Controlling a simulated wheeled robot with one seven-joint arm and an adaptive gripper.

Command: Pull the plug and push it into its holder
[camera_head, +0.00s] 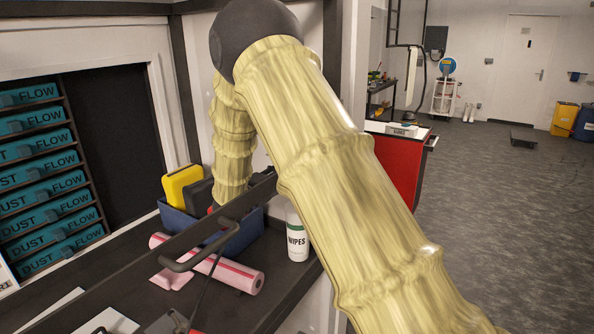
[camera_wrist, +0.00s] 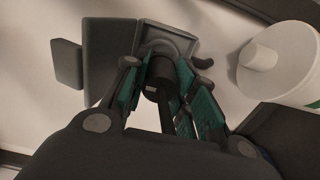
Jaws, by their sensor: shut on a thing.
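My gripper (camera_wrist: 166,76), seen in the wrist view, has dark fingers with green pads on both sides of a black cylindrical plug (camera_wrist: 154,80). It is shut on the plug. Just beyond the fingertips is a grey square-faced fixture (camera_wrist: 176,38), and the plug's far end is at its round opening; I cannot tell how deep it sits. A darker grey block (camera_wrist: 109,57) stands directly left of it. I cannot tell for sure which piece is the holder. In the head view my arm hides the gripper and the plug.
A wipes canister (camera_head: 297,238) stands on the bench, close to the arm. A blue bin (camera_head: 240,237) holds a yellow item (camera_head: 182,186). A pink roll (camera_head: 235,275) lies in front. A dark rail with a handle (camera_head: 190,263) crosses the bench. A red cabinet (camera_head: 402,165) stands behind.

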